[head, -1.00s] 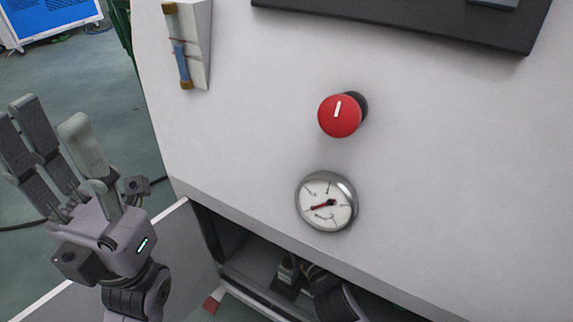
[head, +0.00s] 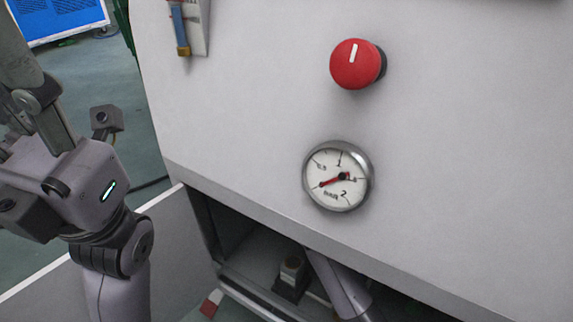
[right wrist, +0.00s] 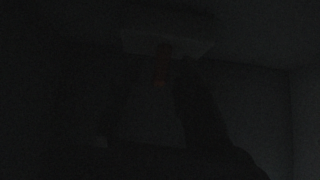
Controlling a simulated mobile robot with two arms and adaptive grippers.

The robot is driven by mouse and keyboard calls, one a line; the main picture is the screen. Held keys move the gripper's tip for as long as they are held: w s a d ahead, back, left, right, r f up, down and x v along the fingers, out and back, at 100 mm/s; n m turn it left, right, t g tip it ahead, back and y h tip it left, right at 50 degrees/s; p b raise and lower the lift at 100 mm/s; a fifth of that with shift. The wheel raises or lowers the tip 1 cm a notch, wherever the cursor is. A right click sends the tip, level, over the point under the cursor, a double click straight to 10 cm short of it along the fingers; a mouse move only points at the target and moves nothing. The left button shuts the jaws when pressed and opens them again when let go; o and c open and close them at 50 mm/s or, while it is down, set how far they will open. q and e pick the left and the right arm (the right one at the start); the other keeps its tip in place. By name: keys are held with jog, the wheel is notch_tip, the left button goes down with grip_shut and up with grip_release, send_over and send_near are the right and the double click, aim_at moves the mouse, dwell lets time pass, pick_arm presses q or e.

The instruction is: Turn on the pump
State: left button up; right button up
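The right wrist view is very dark. A dim red upright piece (right wrist: 162,64) shows there below a pale block (right wrist: 168,32); I cannot tell whether it is the pump's switch. Dark finger shapes of my right gripper (right wrist: 160,100) seem to lie below and beside it; touching or apart is unclear. In the head view my right arm reaches into the dark opening under the white panel, and its gripper is hidden. My left gripper (head: 40,95) is at the left, away from the panel, empty, with its fingers partly cut off by the frame.
The white panel (head: 460,170) carries a red knob (head: 355,64) with a white mark and a round gauge (head: 338,176) with a red needle. Below it is an open compartment (head: 235,250) with a dark fitting (head: 292,275) inside. A blue screen (head: 60,18) stands far left.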

jog(key=shift+c, duration=0.4)
grip_shut()
